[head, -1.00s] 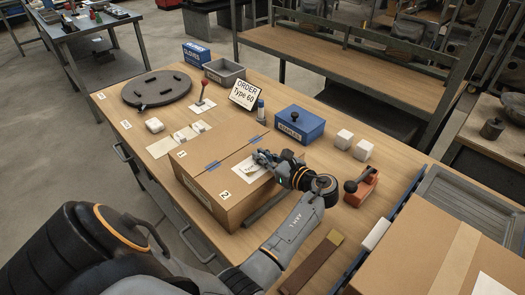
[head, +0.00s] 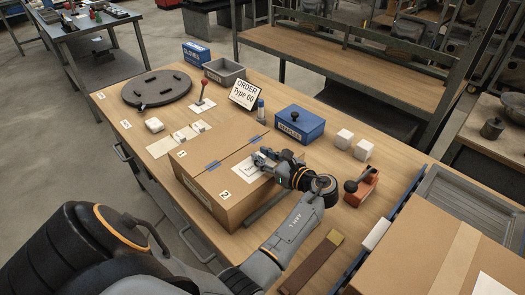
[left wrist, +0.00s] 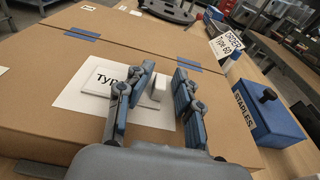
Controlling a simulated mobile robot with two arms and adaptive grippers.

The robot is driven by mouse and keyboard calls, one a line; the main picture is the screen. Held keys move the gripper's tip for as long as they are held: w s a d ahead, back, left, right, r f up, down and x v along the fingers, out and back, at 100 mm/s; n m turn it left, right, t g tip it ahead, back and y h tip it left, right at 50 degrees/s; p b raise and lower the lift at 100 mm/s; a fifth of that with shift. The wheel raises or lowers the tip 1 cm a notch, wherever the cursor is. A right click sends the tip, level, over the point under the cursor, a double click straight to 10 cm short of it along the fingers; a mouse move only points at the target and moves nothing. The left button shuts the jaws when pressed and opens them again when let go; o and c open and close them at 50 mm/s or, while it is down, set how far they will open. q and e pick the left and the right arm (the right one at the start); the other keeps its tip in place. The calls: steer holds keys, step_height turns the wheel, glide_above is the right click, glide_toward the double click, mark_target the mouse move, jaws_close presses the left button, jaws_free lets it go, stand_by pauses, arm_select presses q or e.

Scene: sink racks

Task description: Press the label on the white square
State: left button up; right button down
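The white square (left wrist: 70,98) lies on top of a large cardboard box (head: 205,187), near its right end. The label (left wrist: 97,84), a pale plate with dark text starting "Typ", lies flat on the square. A small pale upright block (left wrist: 157,89) stands at the label's right part. My left gripper (head: 262,157) is low over the box at the label. In the left wrist view my left gripper (left wrist: 163,85) has its fingers apart on either side of the block, with a gap on the right. The left finger hides part of the text. My right gripper is not in view.
A red-brown tool (head: 361,187) sits right of the wrist. The order sign (head: 243,94) stands at the back.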

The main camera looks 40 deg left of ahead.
arm_select(q)
step_height(320, 180, up, 10)
stand_by(0.5)
